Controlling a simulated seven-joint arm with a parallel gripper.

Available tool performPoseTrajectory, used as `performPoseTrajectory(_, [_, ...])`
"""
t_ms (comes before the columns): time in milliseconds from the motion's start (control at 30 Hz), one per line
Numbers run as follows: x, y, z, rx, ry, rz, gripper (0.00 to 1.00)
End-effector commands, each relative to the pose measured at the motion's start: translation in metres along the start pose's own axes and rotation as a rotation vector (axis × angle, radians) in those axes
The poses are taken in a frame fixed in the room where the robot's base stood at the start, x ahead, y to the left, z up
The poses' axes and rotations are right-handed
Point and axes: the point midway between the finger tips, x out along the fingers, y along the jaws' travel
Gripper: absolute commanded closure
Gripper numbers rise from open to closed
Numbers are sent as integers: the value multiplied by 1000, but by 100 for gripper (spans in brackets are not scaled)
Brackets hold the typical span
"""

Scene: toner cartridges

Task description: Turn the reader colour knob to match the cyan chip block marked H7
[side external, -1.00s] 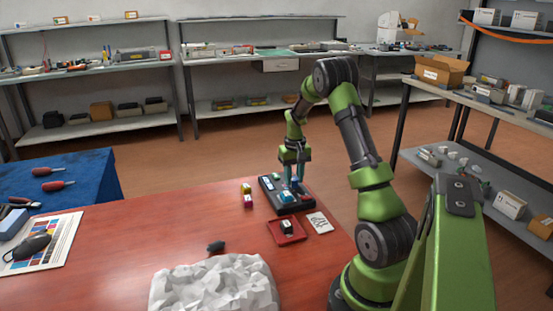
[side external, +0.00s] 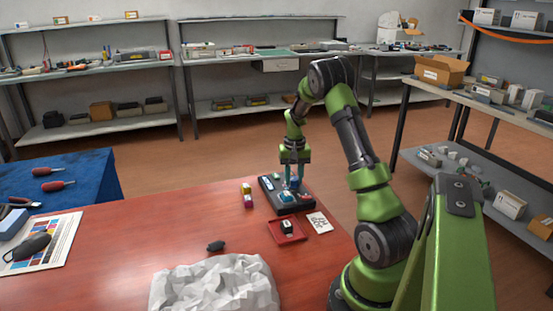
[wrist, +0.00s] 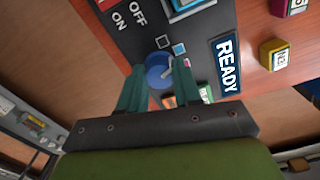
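The black reader (side external: 268,199) stands on the red table. Its blue colour knob (wrist: 159,70) has a light pointer line aimed toward the right of the wrist view. My gripper (wrist: 160,66) points down over the knob, with one teal finger on each side of it; the fingers look very near its sides, but contact is unclear. My gripper (side external: 294,186) also shows at the reader's far end in the side view. A cyan block (side external: 287,197) sits on the reader, and its edge shows in the wrist view (wrist: 190,6); no H7 mark is legible.
Small coloured squares (wrist: 178,48) lie around the knob beside a READY display (wrist: 227,64). A yellow block (side external: 246,188) and a magenta block (side external: 248,201) stand left of the reader. A white card (side external: 319,222) lies nearby.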

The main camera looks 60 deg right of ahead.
Motion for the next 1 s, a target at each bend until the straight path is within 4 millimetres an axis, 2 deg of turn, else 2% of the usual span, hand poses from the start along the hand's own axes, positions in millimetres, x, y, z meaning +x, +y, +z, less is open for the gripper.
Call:
performPoseTrajectory(33, [-1,0,0,0,2,-1,61])
performPoseTrajectory(167, [-1,0,0,0,2,0,41])
performPoseTrajectory(433, [-1,0,0,-1,1,0,41])
performPoseTrajectory(567, [-9,0,-1,0,3,-1,41])
performPoseTrajectory(767, [-47,0,-1,-1,7,-2,41])
performPoseTrajectory(1000, [-107,0,-1,-1,8,-2,41])
